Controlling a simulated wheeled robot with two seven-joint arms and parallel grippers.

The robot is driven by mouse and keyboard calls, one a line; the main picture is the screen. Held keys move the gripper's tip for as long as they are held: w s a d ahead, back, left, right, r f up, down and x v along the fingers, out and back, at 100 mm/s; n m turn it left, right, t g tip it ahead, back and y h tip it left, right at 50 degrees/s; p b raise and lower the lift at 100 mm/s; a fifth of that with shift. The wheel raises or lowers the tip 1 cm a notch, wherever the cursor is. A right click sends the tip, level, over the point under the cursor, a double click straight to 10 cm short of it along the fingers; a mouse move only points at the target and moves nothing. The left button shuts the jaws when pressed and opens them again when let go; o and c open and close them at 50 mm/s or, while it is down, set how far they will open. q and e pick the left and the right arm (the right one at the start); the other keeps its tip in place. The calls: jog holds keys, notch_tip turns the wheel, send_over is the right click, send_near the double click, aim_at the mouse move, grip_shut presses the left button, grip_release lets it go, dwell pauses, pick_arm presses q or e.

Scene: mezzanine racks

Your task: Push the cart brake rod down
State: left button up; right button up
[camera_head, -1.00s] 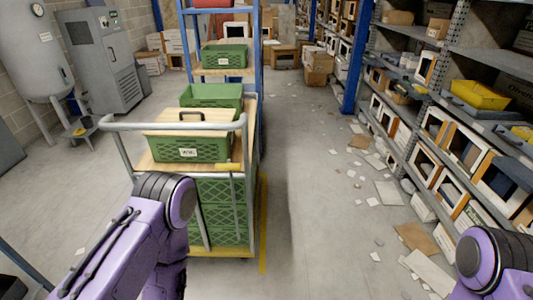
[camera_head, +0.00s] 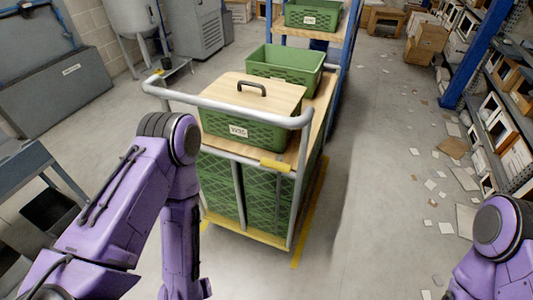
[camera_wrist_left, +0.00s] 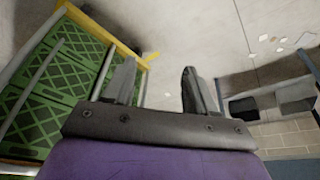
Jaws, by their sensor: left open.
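The cart (camera_head: 226,110) stands in front of me, with a grey tubular push handle. A yellow piece (camera_head: 275,166) sits at the cart's near edge, right of centre, with a thin rod seeming to run down below it; I take this for the brake rod, but cannot tell its position clearly. My left gripper (camera_wrist_left: 160,78) shows in the left wrist view, open and empty, with the cart's green crates (camera_wrist_left: 65,75) and a yellow edge to its left. It appears apart from the cart. The head view shows only my left arm, not its gripper. My right gripper is out of view.
A lidded green crate (camera_head: 235,128) and an open green crate (camera_head: 285,65) stand on the cart. A blue-posted rack stands behind it. Scraps of paper and cardboard (camera_head: 453,147) litter the aisle floor at right. A grey bench (camera_head: 30,170) stands at left.

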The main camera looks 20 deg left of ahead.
aim_at(274, 167)
pick_arm(q)
jog(key=w+d+n+t+h+b, duration=0.1)
jog(key=w+d+n+h+b, duration=0.25)
jog(key=w+d, duration=0.5)
jog(key=w+d+r+n+t+h+b, duration=0.1)
jog(key=w+d+r+t+h+b, duration=0.35)
jog(key=w+r, duration=0.5)
jog(key=w+a+r+n+t+h+b, duration=0.1)
jog(key=w+a+r+t+b, duration=0.15)
jog(key=w+r, duration=0.35)
jog(key=w+a+r+n+t+b, duration=0.1)
jog(key=w+a+r+t, duration=0.2)
jog(key=r, duration=0.5)
jog(key=shift+t, duration=0.3)
jog(key=x, duration=0.7)
jog(key=b+x, duration=0.1)
jog(key=x, duration=0.2)
jog(key=shift+w+d+f, duration=0.15)
jog(key=shift+d+f, duration=0.2)
jog(key=shift+d, duration=0.05)
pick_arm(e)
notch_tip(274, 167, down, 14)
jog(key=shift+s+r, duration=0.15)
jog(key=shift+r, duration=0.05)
pick_arm(q)
grip_shut()
jog(key=shift+f, duration=0.1)
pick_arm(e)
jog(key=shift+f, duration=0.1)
